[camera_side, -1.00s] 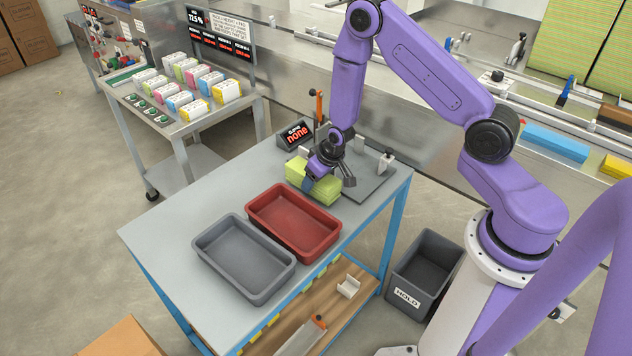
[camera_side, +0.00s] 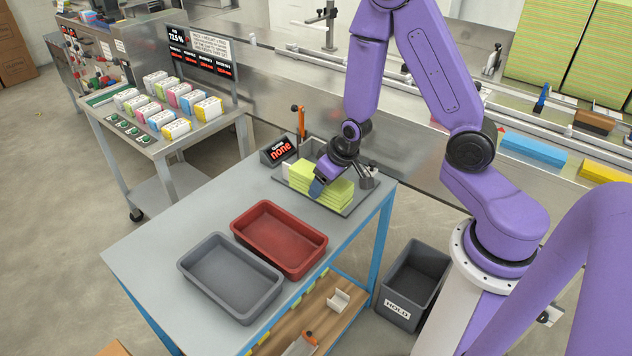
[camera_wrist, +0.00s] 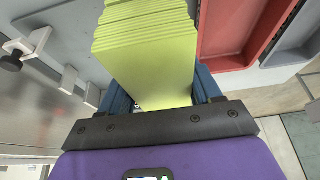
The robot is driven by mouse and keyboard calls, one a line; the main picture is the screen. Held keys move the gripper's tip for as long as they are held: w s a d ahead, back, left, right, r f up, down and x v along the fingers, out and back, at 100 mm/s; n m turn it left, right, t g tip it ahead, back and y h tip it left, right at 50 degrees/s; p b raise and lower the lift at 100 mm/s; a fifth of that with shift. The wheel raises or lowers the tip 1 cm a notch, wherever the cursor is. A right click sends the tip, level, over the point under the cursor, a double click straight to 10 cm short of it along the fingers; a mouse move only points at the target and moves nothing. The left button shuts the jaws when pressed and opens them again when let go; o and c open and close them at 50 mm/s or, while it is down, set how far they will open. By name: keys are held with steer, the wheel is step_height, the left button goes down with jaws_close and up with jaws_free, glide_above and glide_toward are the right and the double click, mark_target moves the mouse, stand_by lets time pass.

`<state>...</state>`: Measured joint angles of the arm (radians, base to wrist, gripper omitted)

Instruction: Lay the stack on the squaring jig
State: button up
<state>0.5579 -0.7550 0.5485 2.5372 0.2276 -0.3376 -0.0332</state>
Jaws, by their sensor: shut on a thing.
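My gripper hides part of the stack and jig.
A red tray (camera_side: 318,262) and a grey tray (camera_side: 190,265) stand on the table in front of the jig. A HOLD bin (camera_side: 398,308) is on the floor.

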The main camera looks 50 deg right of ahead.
mark_target(341, 186)
steer(key=shift+s+a+r, duration=0.1)
steer(key=shift+s+r, duration=0.3)
steer(key=shift+s, duration=0.5)
steer(key=shift+s+r, duration=0.4)
steer(key=shift+s, duration=0.45)
steer(key=shift+s+a+r, duration=0.1)
steer(key=shift+s+r, duration=0.3)
steer(key=shift+s, duration=0.5)
steer(key=w+d+r, duration=0.1)
steer(key=w+d, duration=0.1)
steer(key=d, duration=0.7)
steer(key=w+d+f, duration=0.2)
steer(key=w+f, duration=0.1)
steer(key=w, duration=0.1)
steer(key=w+d+f, duration=0.2)
steer(key=w+f, duration=0.1)
steer(key=w, duration=0.1)
steer(key=w+d+f, duration=0.1)
steer(key=w+f, duration=0.2)
steer(key=w, duration=0.1)
steer(key=shift+d+f, duration=0.1)
steer(key=shift+d, duration=0.3)
steer(key=shift+w+d+f, duration=0.1)
steer(key=shift+w+f, duration=0.15)
steer(key=shift+f, duration=1.5)
steer(key=shift+f, duration=0.15)
steer(key=o, duration=1.1)
steer(key=shift+o, duration=0.2)
